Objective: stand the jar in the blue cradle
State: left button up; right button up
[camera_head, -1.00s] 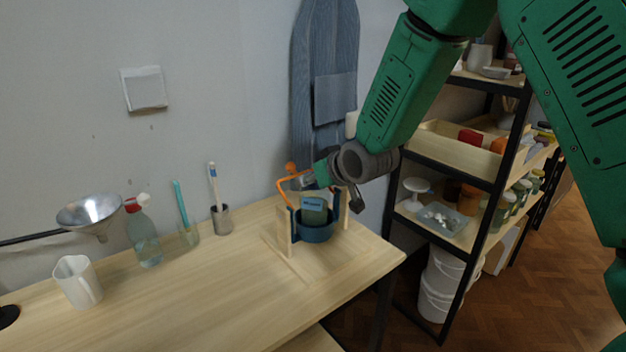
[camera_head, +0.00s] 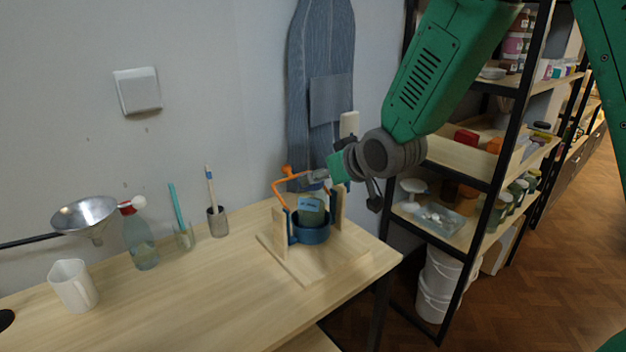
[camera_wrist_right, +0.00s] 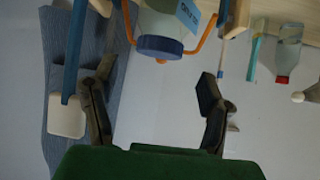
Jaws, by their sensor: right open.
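The jar (camera_head: 311,212), grey-green with a pale blue label, sits within the ring of the blue cradle (camera_head: 311,236) and looks about upright. Its base is hidden by the ring. In the right wrist view the jar's dark blue lid (camera_wrist_right: 160,47) lies beyond and between the fingers, apart from both. My right gripper (camera_head: 318,178) is close by the jar's top in the head view. In the wrist view the right gripper (camera_wrist_right: 155,103) is open with nothing between its fingers. My left gripper is not in view.
An orange bar (camera_head: 275,190) curves around the jar's upper part. Wooden posts (camera_head: 280,232) flank the cradle on a wooden base (camera_head: 308,268). A shelf rack (camera_head: 470,175) is right.

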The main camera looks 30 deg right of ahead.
jog(key=v, duration=0.5)
jog(key=g, duration=0.2)
send_over(338, 302)
jog(key=w+d, duration=0.2)
jog(key=w, duration=0.3)
notch_tip(338, 302, down, 11)
jog(key=s+f+g, duration=0.1)
jog(key=s+f, duration=0.1)
jog(key=f, duration=0.2)
jog(key=s+a+f+g, duration=0.1)
jog(key=s+f, duration=0.1)
jog(key=f, duration=0.1)
jog(key=s+a+f+g, duration=0.1)
jog(key=s+f, duration=0.1)
jog(key=f, duration=0.2)
jog(key=shift+s+f+n, duration=0.3)
jog(key=shift+s+f, duration=0.05)
jog(key=s+a+f+g, duration=0.2)
jog(key=s+f, duration=0.5)
jog(key=s, duration=0.3)
jog(key=s+a+f+g, duration=0.2)
jog(key=s+f+g, duration=0.1)
jog(key=s+f, duration=0.4)
jog(key=s, duration=0.3)
jog(key=shift+f, duration=0.2)
jog(key=shift+a+f, duration=0.1)
